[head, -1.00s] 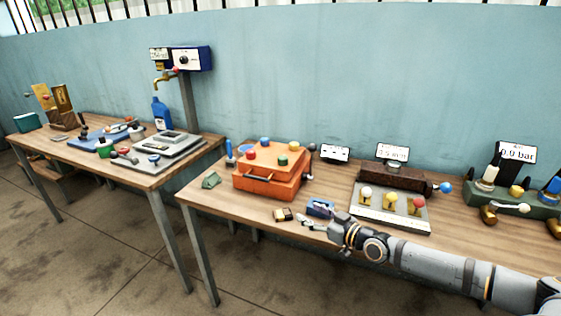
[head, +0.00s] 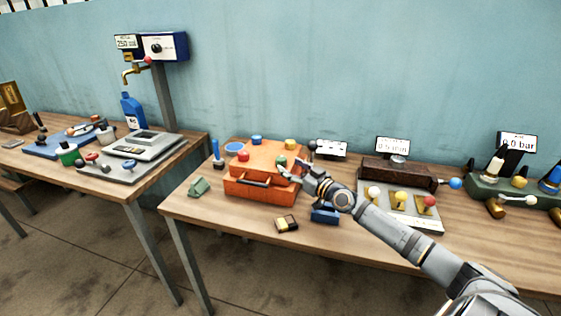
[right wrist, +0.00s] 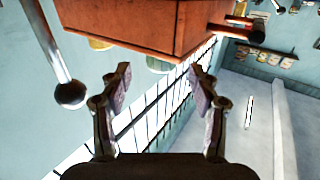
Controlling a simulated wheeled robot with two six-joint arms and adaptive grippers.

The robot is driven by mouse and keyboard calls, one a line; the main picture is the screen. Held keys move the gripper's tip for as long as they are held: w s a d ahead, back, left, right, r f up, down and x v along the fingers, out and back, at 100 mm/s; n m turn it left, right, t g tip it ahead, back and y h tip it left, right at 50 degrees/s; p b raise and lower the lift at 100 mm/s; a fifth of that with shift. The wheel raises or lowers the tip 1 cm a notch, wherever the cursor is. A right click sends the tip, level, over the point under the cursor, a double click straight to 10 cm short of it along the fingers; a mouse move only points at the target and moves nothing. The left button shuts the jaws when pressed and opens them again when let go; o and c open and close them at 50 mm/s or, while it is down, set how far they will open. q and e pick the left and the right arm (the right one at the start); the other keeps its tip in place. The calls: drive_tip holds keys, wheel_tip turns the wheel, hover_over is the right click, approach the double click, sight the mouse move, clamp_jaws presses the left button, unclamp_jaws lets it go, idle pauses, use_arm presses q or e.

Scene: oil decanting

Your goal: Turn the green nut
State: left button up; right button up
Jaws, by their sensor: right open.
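The green nut (head: 281,161) sits on top of the orange box (head: 262,188) on the right-hand table, near the box's front right. My right gripper (head: 291,171) is open and empty, just right of the green nut and close to it. In the right wrist view, the box (right wrist: 120,22) appears upside down at the top. A dull green round part, likely the green nut (right wrist: 158,65), shows below its edge, between and beyond the open fingers (right wrist: 158,84). I cannot tell whether they touch it. My left gripper is not in view.
Red (head: 243,156), blue (head: 257,140) and yellow (head: 290,144) caps stand on the box. A dark ball on a rod (right wrist: 70,93) is left of the fingers in the wrist view. A black-and-cream block (head: 286,223) and a blue block (head: 325,215) lie in front.

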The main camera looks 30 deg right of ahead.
sight(285, 163)
drive_tip(key=w, duration=0.2)
drive_tip(key=shift+w+a+r, duration=0.25)
drive_tip(key=shift+w, duration=0.1)
drive_tip(key=shift+w+a+f+p, duration=0.15)
drive_tip(key=shift+w+p, duration=0.2)
drive_tip(key=shift+w, duration=1.1)
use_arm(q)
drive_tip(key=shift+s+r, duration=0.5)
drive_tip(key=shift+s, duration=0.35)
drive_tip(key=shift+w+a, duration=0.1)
